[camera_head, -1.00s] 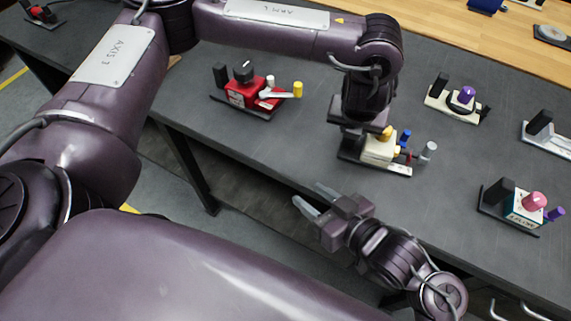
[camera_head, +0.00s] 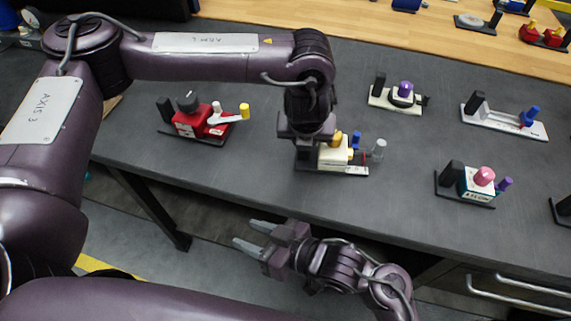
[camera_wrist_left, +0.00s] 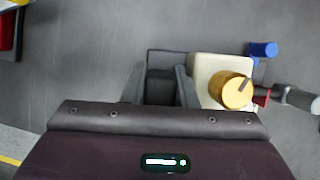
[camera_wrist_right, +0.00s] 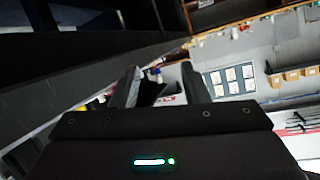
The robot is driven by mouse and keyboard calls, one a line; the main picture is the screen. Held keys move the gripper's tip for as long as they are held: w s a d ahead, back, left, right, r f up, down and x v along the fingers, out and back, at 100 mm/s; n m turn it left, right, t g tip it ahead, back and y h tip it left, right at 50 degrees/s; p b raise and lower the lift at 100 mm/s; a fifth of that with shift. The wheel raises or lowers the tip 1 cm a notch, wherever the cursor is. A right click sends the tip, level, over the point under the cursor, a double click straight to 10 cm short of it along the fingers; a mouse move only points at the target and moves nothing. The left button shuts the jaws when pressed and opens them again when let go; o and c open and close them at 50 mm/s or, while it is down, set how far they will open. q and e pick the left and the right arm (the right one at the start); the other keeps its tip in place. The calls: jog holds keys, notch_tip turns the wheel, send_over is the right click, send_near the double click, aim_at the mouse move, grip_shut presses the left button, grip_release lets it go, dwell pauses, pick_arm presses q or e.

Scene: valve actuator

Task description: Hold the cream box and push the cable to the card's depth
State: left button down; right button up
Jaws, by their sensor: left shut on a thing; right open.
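The cream box (camera_head: 333,157) stands on a dark base on the grey bench, with a gold knob (camera_wrist_left: 237,92) on top and a blue cap (camera_wrist_left: 263,49) beside it. A grey cylindrical plug (camera_head: 378,147), perhaps the cable's end, lies at its right with a red part between. My left gripper (camera_wrist_left: 160,88) points down, shut on the dark upright block at the box's left end; its fingers lie either side of that block. In the head view the left gripper (camera_head: 305,150) partly covers the block. My right gripper (camera_head: 250,234) is open and empty, off the bench's front edge. I cannot make out the card.
A red unit (camera_head: 197,120) stands left on the bench (camera_head: 250,185). A cream unit with a purple knob (camera_head: 398,96), a white unit (camera_head: 505,120) and a pink-knobbed unit (camera_head: 474,184) stand to the right. Bench in front of the cream box is clear.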

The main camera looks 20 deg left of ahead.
aim_at(383, 147)
jog(key=w+d+r+m+t+h, duration=0.1)
jog(key=w+d+r+t, duration=0.1)
jog(key=d, duration=0.3)
jog(key=w+d+r+m+t+h, duration=0.2)
jog(key=w+d, duration=0.3)
jog(key=d, duration=0.1)
jog(key=w+d+r+m+t+h, duration=0.2)
jog(key=w+d, duration=0.2)
jog(key=d, duration=0.2)
jog(key=shift+w+r+t, duration=0.2)
jog(key=shift+r+t, duration=0.1)
jog(key=w+d+r+m+t+h, duration=0.3)
jog(key=w+d+r, duration=0.15)
jog(key=d, duration=0.45)
jog(key=x, duration=0.9)
jog(key=shift+w+a+f, duration=0.1)
jog(key=shift+a+f, duration=0.05)
jog(key=shift+a, duration=0.15)
jog(key=shift+x, duration=0.8)
grip_shut()
